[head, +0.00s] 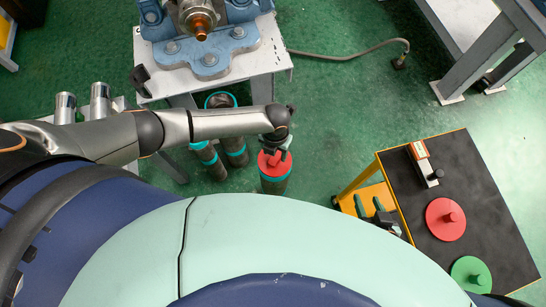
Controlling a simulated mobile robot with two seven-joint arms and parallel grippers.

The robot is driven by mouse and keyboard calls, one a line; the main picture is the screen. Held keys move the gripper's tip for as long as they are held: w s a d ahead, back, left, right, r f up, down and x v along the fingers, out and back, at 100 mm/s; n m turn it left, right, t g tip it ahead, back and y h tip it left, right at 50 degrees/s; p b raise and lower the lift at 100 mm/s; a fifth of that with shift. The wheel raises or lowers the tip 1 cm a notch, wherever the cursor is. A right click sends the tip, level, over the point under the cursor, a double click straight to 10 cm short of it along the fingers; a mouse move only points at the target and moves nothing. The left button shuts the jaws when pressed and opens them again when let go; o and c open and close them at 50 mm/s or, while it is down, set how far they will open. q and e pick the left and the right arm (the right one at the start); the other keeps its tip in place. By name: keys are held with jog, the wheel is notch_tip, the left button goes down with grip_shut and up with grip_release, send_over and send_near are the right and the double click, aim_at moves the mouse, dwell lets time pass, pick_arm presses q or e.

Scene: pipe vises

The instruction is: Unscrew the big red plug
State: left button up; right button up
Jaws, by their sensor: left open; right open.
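A red plug (275,166) sits on top of an upright dark pipe with a teal band (275,179), below the vise table. My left gripper (276,153) is directly over the red plug, pointing down, with its jaws open. Its dark fingers overlap the top of the plug, and I cannot tell whether they touch it. My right gripper (369,204) appears as two dark fingers beside the yellow frame of the black-topped table. It is open, and its arm is hidden behind my body.
Teal-banded pipes (233,148) stand left of the red plug. A blue vise (208,55) holds a copper-tipped pipe on a white table (272,60). The black-topped table (478,198) at right bears a red disc (446,219), a green disc (470,273) and a small device (424,164).

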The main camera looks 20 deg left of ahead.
aim_at(275, 161)
pick_arm(q)
jog(key=shift+m, duration=0.4)
jog(key=shift+f, duration=0.1)
jog(key=shift+f+b, duration=1.05)
jog(key=shift+r, duration=0.1)
grip_shut()
